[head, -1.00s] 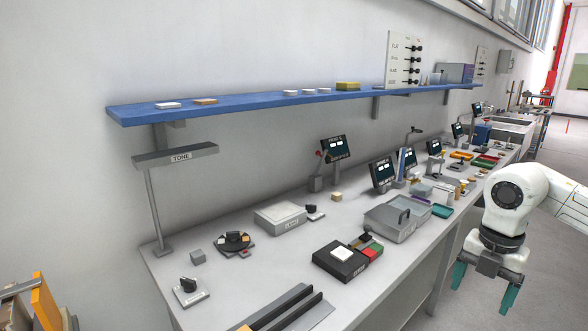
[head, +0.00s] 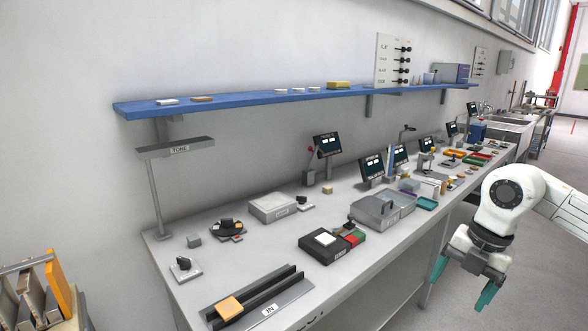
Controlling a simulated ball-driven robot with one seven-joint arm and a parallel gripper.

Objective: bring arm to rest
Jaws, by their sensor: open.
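My gripper (head: 463,279) hangs at the lower right in the head view, its two teal fingers spread apart and pointing down. Nothing shows between the fingers. It is in front of the workbench (head: 195,290), beyond its front edge and over the grey floor. My white arm reaches in from the right edge of the picture.
The bench holds an IN rail with a tan block (head: 229,308), a black unit (head: 331,245), a lidded grey box (head: 382,210) and several small screens. A blue shelf (head: 290,96) runs along the wall. A rack (head: 40,295) stands at lower left. The floor at right is clear.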

